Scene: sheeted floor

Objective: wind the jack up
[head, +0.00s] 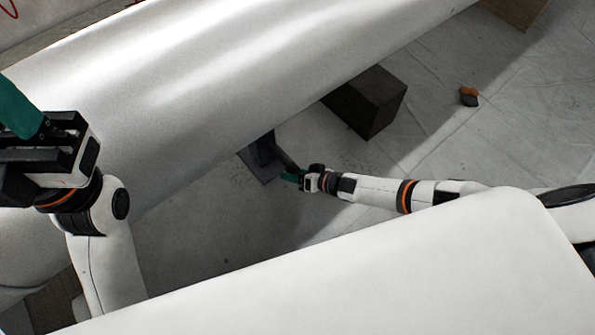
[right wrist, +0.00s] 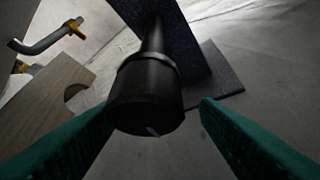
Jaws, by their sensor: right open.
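The jack (head: 262,152) is dark and stands on a flat base plate under the edge of a big white cylinder (head: 250,70). A dark bar slants from it toward my right gripper (head: 291,177). In the right wrist view a black round handle end (right wrist: 147,98) sits between the green fingers of my right gripper (right wrist: 157,112), which are apart, with a gap on the right side. The jack's dark plate (right wrist: 222,83) shows behind it. My left gripper (head: 38,125) is raised at the far left, away from the jack; only part of its green fingers shows.
A dark block (head: 368,101) stands under the cylinder, right of the jack. A small orange and grey object (head: 468,96) lies on the sheeted floor. The right wrist view shows a notched wooden board (right wrist: 45,100) and a bent metal rod (right wrist: 48,42) at left.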

